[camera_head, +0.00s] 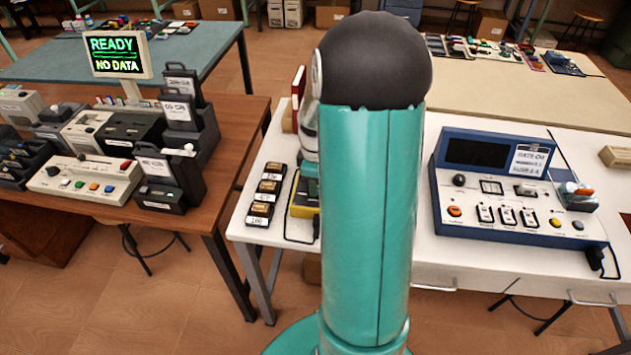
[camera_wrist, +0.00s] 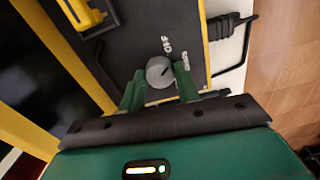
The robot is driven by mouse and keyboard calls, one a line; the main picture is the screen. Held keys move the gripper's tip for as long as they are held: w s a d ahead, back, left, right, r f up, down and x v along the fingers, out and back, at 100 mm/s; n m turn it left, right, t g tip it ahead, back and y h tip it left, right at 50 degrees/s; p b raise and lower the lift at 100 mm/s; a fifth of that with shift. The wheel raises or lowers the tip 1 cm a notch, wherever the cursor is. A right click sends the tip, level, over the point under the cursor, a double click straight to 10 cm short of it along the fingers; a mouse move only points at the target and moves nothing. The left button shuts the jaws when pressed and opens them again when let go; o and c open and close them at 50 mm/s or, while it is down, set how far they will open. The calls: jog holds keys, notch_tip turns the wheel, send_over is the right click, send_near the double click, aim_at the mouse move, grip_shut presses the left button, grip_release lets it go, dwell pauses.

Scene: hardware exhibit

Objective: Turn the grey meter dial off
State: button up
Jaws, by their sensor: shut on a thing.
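The grey dial (camera_wrist: 159,71) is a small round knob on the dark face of a yellow-edged meter (camera_wrist: 126,57) in the wrist view. My gripper (camera_wrist: 160,84) has its two green fingers on either side of the dial and is shut on it. Small white lettering sits beside the dial, too blurred to read surely. A dark mark shows on the knob; its exact setting is hard to tell. In the head view the yellow meter (camera_head: 302,207) lies on the white table, mostly hidden behind my arm.
A black plug and cable (camera_wrist: 228,25) lie beside the meter. In the head view, several labelled brass-coloured blocks (camera_head: 266,193) sit left of the meter. A blue console (camera_head: 510,190) stands to the right on the white table (camera_head: 450,262). A sign reads READY, NO DATA (camera_head: 116,53).

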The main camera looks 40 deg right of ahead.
jog(key=shift+r+n, duration=0.1)
jog(key=shift+n, duration=0.6)
jog(key=o, duration=1)
notch_tip(320, 180, up, 14)
jog(key=shift+f, duration=0.15)
jog(key=shift+a, duration=0.15)
